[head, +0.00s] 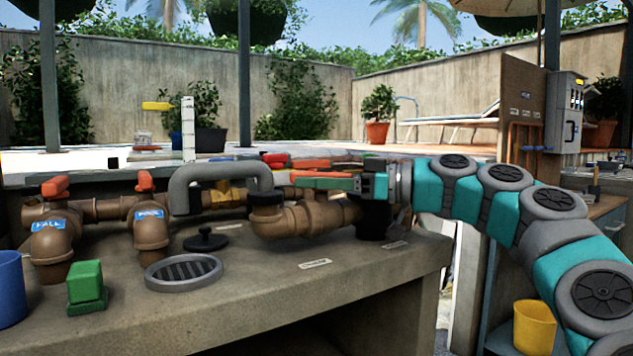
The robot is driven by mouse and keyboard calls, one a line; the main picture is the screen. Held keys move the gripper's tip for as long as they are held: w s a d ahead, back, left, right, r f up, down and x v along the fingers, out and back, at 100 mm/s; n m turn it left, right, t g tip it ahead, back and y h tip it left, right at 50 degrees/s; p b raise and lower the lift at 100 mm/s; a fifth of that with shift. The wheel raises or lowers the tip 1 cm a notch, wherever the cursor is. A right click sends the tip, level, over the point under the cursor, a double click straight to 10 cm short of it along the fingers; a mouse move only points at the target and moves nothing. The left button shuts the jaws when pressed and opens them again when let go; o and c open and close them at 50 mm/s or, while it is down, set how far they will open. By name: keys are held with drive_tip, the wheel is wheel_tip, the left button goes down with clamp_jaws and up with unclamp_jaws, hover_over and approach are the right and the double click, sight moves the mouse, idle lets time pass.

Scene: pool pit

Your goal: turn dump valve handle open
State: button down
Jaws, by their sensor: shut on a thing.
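My gripper (366,185) reaches in from the right at the end of my teal and grey arm. It is shut at the right end of a long bar with green and orange-red parts, which I take as the dump valve handle (322,183). The bar lies roughly level above a brown valve body (305,217) on the concrete counter. The fingertips and the exact grip are small and partly hidden. I cannot tell how far the handle is turned.
Brown pipes with two red-handled valves, labelled FALL (55,224) and POOL (150,213), stand at the left. A grey arched handle (215,175), round grate (184,271), black knob (205,240), green block (86,286) and blue cup (10,288) share the counter.

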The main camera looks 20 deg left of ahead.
drive_tip(key=shift+r, duration=0.1)
idle(0.3)
drive_tip(key=c, duration=0.7)
unclamp_jaws()
drive_tip(key=shift+a, duration=0.1)
drive_tip(key=shift+w+d, duration=0.15)
drive_tip(key=shift+d, duration=3.75)
